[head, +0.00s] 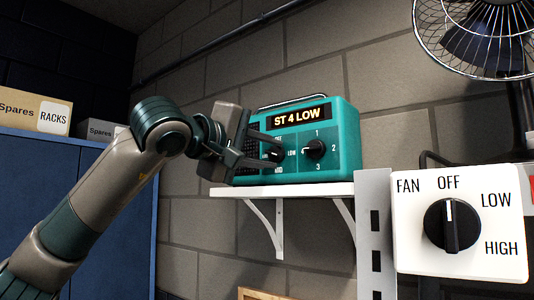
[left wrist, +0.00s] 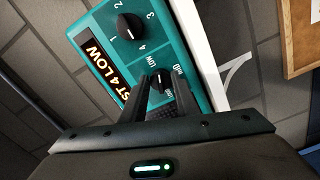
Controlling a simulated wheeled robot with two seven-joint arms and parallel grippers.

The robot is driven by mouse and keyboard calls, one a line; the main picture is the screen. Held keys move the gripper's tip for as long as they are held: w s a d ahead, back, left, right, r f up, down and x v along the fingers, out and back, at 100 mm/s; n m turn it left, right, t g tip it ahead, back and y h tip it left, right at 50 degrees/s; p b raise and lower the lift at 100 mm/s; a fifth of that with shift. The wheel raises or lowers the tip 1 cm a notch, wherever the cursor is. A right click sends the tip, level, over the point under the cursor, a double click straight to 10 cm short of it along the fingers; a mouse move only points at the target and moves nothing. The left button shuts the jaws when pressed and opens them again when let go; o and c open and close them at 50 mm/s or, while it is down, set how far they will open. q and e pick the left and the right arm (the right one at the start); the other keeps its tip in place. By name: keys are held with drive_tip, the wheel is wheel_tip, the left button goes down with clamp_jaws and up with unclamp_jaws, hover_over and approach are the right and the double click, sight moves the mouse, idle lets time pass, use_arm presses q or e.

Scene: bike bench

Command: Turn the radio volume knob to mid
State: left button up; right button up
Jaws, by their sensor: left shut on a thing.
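The teal radio (head: 345,150) stands on a white wall shelf, and its display (head: 299,115) reads "ST 4 LOW". Its small black volume knob (head: 275,155) has labels around it, among them LOW and MID. The knob also shows in the left wrist view (left wrist: 161,80). My left gripper (head: 268,153) reaches in from the left and is shut on the volume knob, with a finger on either side. The fingers partly hide the knob and the speaker grille. The larger station knob (head: 313,149), numbered 1 to 4, sits just right of it, apart from the fingers. My right gripper is not in view.
The shelf (head: 330,190) is narrow and held by white brackets. A fan control panel (head: 460,258) with a black knob is at the lower right, below a wire fan (head: 480,40). A blue cabinet (head: 110,225) with boxes on top stands at the left.

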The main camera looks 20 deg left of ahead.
use_arm(q)
drive_tip(key=m, duration=0.3)
drive_tip(key=m+p, duration=0.1)
drive_tip(key=m, duration=0.6)
drive_tip(key=shift+w+a+f, duration=0.1)
drive_tip(key=shift+a+f, duration=0.05)
drive_tip(key=shift+f, duration=0.1)
drive_tip(key=shift+f+m+p, duration=0.15)
drive_tip(key=shift+m+p, duration=0.35)
drive_tip(key=shift+m, duration=1.1)
drive_tip(key=o, duration=1.1)
drive_tip(key=shift+c, duration=0.2)
drive_tip(key=shift+a, duration=0.1)
